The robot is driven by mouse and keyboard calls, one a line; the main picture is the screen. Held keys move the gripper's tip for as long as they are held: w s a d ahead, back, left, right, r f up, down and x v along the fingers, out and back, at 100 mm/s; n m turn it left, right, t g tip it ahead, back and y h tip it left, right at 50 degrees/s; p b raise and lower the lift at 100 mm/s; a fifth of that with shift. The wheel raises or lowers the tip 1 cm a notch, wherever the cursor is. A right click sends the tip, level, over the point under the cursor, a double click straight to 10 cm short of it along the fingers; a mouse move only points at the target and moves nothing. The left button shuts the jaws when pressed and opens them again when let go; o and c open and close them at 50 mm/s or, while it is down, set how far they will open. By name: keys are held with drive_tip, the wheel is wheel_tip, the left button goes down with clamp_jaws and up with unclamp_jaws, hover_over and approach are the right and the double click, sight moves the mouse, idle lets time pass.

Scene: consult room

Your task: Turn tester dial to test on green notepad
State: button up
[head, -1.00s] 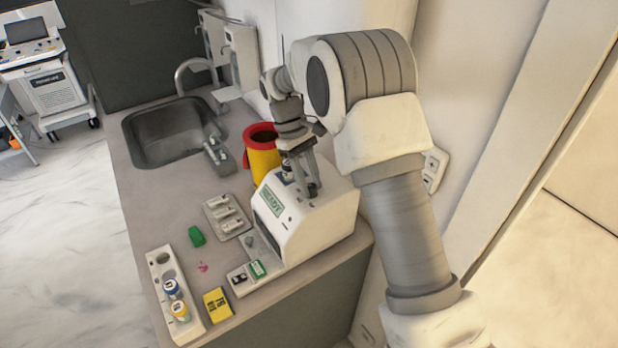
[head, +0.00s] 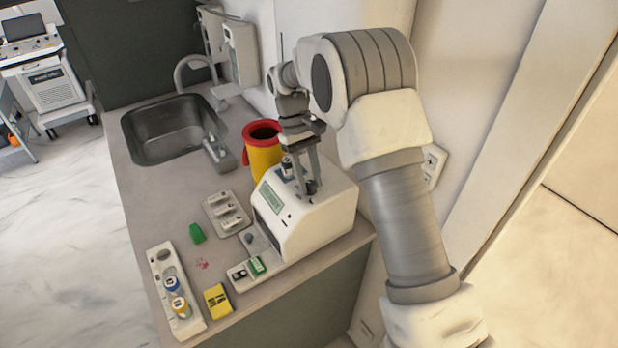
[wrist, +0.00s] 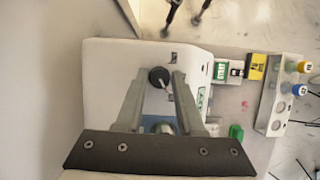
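The tester (head: 318,225) is a white box with a green-grey display on its sloped front, near the counter's right end. Its dial (wrist: 158,77) is a black round knob with a pale pointer line on the top face. My gripper (wrist: 159,80) points down with one finger on each side of the dial. The fingers look open, with narrow gaps to the knob. In the head view my gripper (head: 309,186) partly hides the dial. A green notepad (head: 257,266) with a pale label lies on the low ledge before the tester; its writing is too small to read.
A yellow pad (head: 218,301), a green block (head: 197,233), a grey tray (head: 210,207) and a white rack (head: 158,268) with capped tubes stand left of the tester. A yellow bin with red rim (head: 262,150) is close behind it. The wall is near on the right.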

drive_tip(key=o, duration=0.4)
drive_tip(key=shift+c, duration=0.2)
drive_tip(key=p+v, duration=0.1)
drive_tip(key=v, duration=1.6)
drive_tip(key=shift+w+a+r, duration=0.1)
drive_tip(key=shift+w, duration=0.05)
